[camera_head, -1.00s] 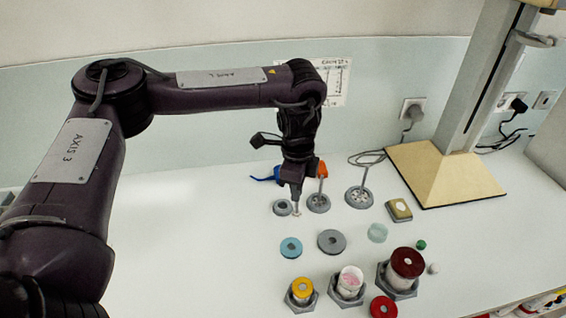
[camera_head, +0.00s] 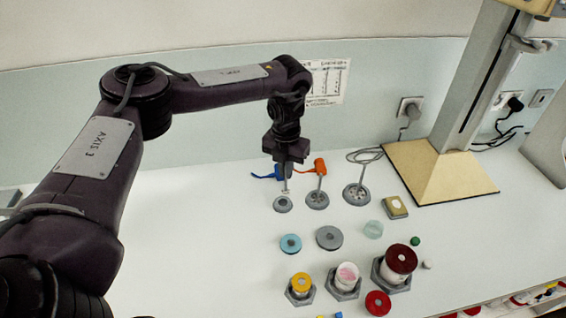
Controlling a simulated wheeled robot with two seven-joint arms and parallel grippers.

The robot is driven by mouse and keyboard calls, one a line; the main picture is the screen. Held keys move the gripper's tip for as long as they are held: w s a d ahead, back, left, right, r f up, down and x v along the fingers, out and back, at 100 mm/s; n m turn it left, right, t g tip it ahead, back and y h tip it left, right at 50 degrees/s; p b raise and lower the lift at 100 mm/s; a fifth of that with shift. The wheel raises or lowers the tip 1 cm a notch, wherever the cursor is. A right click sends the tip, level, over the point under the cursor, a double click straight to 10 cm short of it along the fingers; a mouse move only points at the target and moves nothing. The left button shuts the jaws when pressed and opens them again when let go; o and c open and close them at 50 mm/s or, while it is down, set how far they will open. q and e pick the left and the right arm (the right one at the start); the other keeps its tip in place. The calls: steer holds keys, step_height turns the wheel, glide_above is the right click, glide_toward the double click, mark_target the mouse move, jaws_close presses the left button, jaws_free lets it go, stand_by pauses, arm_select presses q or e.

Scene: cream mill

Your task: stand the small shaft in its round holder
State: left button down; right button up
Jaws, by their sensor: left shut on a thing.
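The small shaft (camera_head: 285,184) is a thin grey rod, roughly upright, held by my left gripper (camera_head: 286,166). The gripper is shut on its upper part. Its round holder (camera_head: 283,205) is a small grey disc on the white table, directly below the shaft in the picture. The shaft's lower end shows at or just above the holder's middle. I cannot tell whether it is inside the hole. My right gripper is not in view.
Just right stand two more round holders, one (camera_head: 317,201) with an orange-topped rod and one (camera_head: 356,195) with a taller rod. A blue item (camera_head: 264,174) lies behind the gripper. Discs and hex-based jars fill the front. The table's left part is clear.

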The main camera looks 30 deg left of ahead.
arm_select(q)
steer(key=f+m+b, duration=0.2)
steer(key=f, duration=0.1)
steer(key=a+f+m+b, duration=0.1)
steer(key=shift+w+a+f+b, duration=0.1)
steer(key=shift+w+f+b, duration=0.2)
steer(key=shift+w+f, duration=0.1)
stand_by(0.5)
steer(key=shift+s+f+b, duration=0.1)
steer(key=shift+f+b, duration=0.45)
steer(key=shift+f, duration=0.6)
stand_by(0.5)
steer(key=c, duration=0.9)
jaws_free()
steer(key=shift+r, duration=0.1)
